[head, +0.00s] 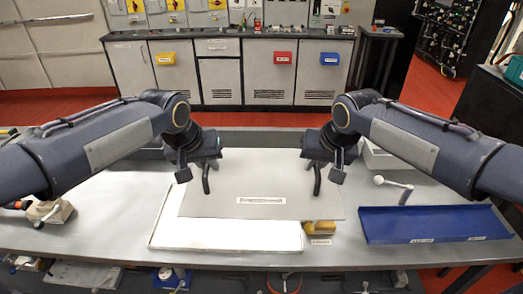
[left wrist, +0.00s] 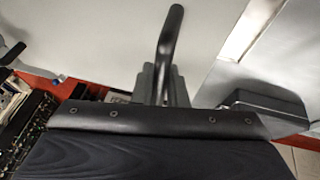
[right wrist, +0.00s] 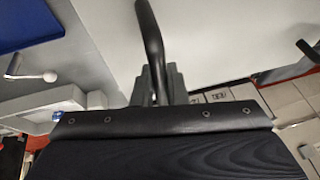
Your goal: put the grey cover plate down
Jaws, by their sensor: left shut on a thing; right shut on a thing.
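The grey cover plate (head: 240,182) is a flat sheet with a white label and two black handles, in the middle of the head view. My left gripper (head: 205,165) is shut on its left handle (head: 206,180); the left wrist view shows this handle (left wrist: 168,45) between the fingers. My right gripper (head: 318,165) is shut on its right handle (head: 317,180), which also shows in the right wrist view (right wrist: 150,40). The plate overlaps a white shallow case or panel (head: 225,236) and sits offset to its upper right. I cannot tell whether they touch.
A blue tray (head: 425,224) lies on the workbench (head: 90,215) at the right. A crank handle (head: 393,186) stands behind it. A yellow object (head: 320,228) shows at the plate's front right edge. A small tan object (head: 48,212) is at the far left.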

